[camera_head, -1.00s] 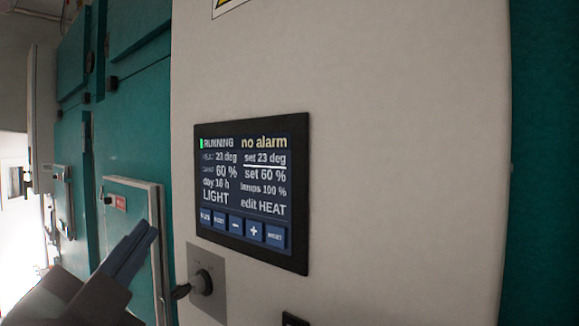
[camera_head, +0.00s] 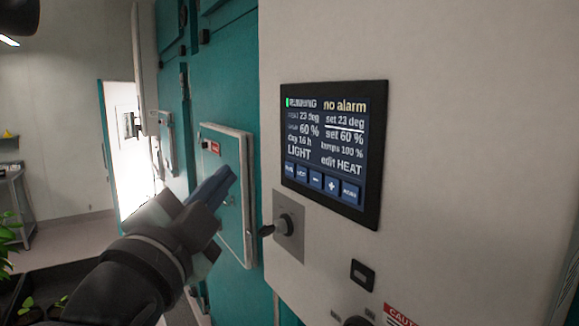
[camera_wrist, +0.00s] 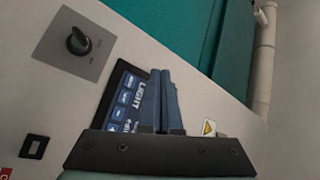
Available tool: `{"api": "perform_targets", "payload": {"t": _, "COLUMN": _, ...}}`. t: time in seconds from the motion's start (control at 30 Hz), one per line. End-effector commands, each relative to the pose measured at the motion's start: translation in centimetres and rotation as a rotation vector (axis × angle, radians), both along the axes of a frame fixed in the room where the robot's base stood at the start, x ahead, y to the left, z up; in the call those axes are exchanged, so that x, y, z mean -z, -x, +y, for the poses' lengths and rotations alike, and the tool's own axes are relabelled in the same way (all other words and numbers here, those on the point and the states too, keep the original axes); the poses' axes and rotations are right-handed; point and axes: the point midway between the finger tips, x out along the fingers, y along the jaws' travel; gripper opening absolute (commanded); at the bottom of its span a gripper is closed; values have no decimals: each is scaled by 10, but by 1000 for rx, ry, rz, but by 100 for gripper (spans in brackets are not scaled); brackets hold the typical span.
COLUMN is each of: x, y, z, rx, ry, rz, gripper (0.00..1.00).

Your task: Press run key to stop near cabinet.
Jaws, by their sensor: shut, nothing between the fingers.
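The control display (camera_head: 332,150) is a dark-framed screen on the near cabinet's pale front. It reads RUNNING beside a green mark, no alarm, LIGHT and edit HEAT. A row of blue keys runs along its bottom; the small leftmost one, probably the run key (camera_head: 289,169), is hard to read. My gripper (camera_head: 226,178) is shut and empty, left of the display and apart from the keys in this view. In the wrist view the closed fingers (camera_wrist: 163,78) cover part of the display (camera_wrist: 118,92), with several keys showing to their left. Contact cannot be told there.
A rotary knob (camera_head: 286,225) sits below the display's left side, with a small black switch (camera_head: 362,274) lower right. A teal cabinet with a pale-framed panel (camera_head: 238,205) stands behind my gripper. Plants (camera_head: 8,235) are at the far left; open floor lies beyond.

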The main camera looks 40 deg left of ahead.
Motion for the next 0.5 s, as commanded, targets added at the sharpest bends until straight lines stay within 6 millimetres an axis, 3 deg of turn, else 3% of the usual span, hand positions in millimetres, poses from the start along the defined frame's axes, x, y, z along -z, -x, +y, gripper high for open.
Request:
{"api": "perform_targets", "payload": {"t": 0.2, "x": 0, "y": -31, "z": -14, "rx": 5, "ry": 1, "rz": 2, "gripper": 0}}
{"api": "perform_targets", "payload": {"t": 0.5, "x": 0, "y": -56, "z": -24, "rx": 1, "ry": 0, "rz": 0, "gripper": 0}}
